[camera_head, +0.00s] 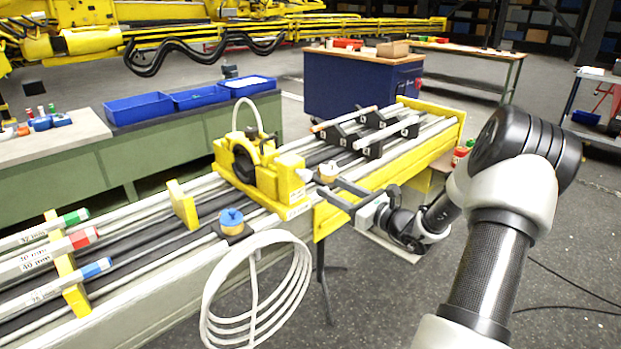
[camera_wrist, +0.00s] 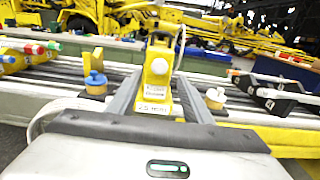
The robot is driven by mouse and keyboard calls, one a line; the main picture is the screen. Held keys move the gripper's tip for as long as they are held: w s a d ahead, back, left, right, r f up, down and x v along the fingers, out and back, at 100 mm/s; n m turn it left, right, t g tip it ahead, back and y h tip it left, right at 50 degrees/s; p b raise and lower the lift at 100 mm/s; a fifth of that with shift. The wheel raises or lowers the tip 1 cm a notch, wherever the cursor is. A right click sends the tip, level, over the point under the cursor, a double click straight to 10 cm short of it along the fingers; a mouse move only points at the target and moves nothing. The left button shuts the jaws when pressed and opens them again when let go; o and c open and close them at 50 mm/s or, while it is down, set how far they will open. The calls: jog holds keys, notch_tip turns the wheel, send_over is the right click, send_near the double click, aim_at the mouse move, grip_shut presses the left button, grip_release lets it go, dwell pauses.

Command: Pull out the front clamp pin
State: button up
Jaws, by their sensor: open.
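The yellow clamp (camera_head: 262,165) with a black ring opening stands across the rails of the long bench. A pale round end, which looks like the front clamp pin (camera_head: 305,175), shows on the clamp's near right face. It also appears as a whitish round spot in the wrist view (camera_wrist: 160,66). My gripper (camera_head: 328,183) is at the right of the clamp, pointing toward it. In the wrist view its two fingers (camera_wrist: 157,76) are apart, with the labelled yellow clamp block seen between them. Nothing is visibly held. Whether the fingers touch the pin cannot be told.
A coiled white hose (camera_head: 262,290) hangs at the bench front. Black clamps with rods (camera_head: 368,135) lie farther right. Open floor lies in front.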

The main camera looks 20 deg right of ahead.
aim_at(309, 176)
jog(key=x, duration=0.9)
jog(key=shift+w+a, duration=0.15)
jog(key=shift+w, duration=0.15)
jog(key=shift+c, duration=0.5)
